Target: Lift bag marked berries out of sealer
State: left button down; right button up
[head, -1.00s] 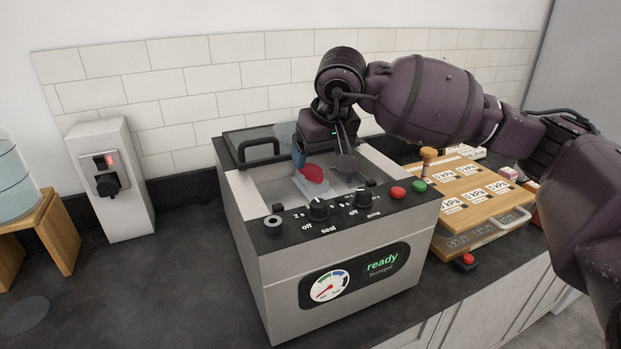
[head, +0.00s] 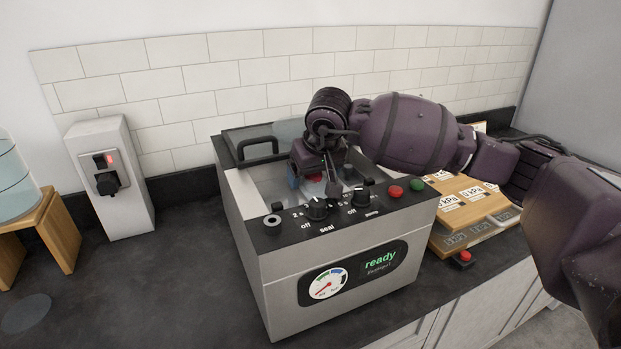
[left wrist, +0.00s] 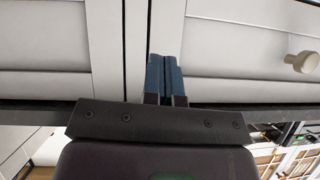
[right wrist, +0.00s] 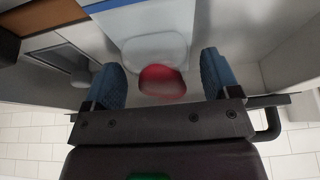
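The sealer (head: 345,270) stands on the counter with its lid (head: 262,140) raised and its display reading "ready". My right gripper (head: 312,188) is down in the sealer's chamber. In the right wrist view the right gripper (right wrist: 163,80) is open, its blue fingers spread wide. A clear bag (right wrist: 155,48) with a red filling (right wrist: 162,82) lies on the chamber floor between and beyond the fingers; contact cannot be told. In the head view the arm mostly hides it, and no marking is readable. My left gripper (left wrist: 164,78) is shut and empty, in front of pale cabinet fronts.
A wooden-topped rack with kPa labels (head: 470,205) stands right of the sealer, with a red button (head: 462,258) in front.

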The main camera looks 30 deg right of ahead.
jog(key=c, duration=0.9)
pick_arm(q)
jog(key=shift+s+f, duration=0.2)
jog(key=shift+s, duration=0.05)
pick_arm(e)
jog(key=shift+c, duration=0.3)
